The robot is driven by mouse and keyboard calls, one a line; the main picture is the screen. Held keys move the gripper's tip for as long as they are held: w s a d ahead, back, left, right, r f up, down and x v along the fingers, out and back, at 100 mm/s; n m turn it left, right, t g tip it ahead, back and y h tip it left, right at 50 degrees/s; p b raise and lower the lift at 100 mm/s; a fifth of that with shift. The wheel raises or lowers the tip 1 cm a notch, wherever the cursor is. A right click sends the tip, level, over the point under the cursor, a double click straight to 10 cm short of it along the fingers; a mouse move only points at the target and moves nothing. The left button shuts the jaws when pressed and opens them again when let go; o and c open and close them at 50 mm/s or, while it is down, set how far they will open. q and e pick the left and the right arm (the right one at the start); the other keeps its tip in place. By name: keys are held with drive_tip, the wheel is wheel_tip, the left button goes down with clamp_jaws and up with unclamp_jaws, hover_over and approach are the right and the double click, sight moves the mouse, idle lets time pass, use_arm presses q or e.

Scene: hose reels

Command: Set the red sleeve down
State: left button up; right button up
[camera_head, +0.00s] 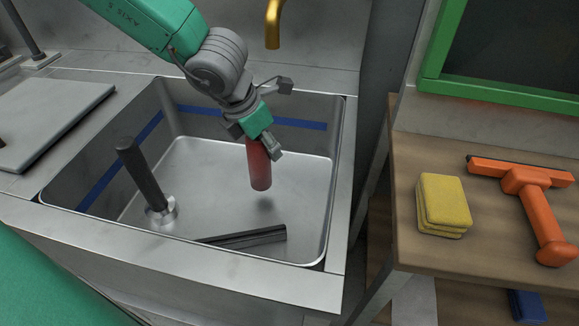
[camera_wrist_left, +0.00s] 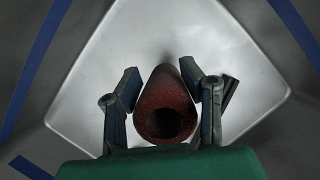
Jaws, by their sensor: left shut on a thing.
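The red sleeve (camera_head: 259,168) is a hollow red tube, held nearly upright inside the metal sink (camera_head: 190,215). My left gripper (camera_head: 259,137) is shut on its upper part. In the left wrist view the sleeve (camera_wrist_left: 166,106) sits between the two fingers, its open end facing the camera. A dark shadow lies on the basin floor below the sleeve, and its lower end appears a little above the floor. My right gripper is not in view.
A dark upright post (camera_head: 143,176) with a metal base stands at the basin's left. A dark ribbed strip (camera_head: 243,237) lies at the front. A brass tap (camera_head: 273,24) hangs behind. Yellow sponges (camera_head: 444,203) and an orange squeegee (camera_head: 530,190) lie on the wooden bench (camera_head: 415,160).

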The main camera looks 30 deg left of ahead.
use_arm(q)
drive_tip(key=w+d+f+b, duration=0.1)
drive_tip(key=d+f+b, duration=0.2)
drive_tip(key=d, duration=0.2)
drive_tip(key=shift+w+f, duration=0.15)
drive_tip(key=shift+f, duration=0.05)
drive_tip(key=o, duration=1.2)
drive_tip(key=shift+d, duration=0.1)
drive_tip(key=shift+c, duration=0.2)
drive_tip(key=shift+o, duration=0.2)
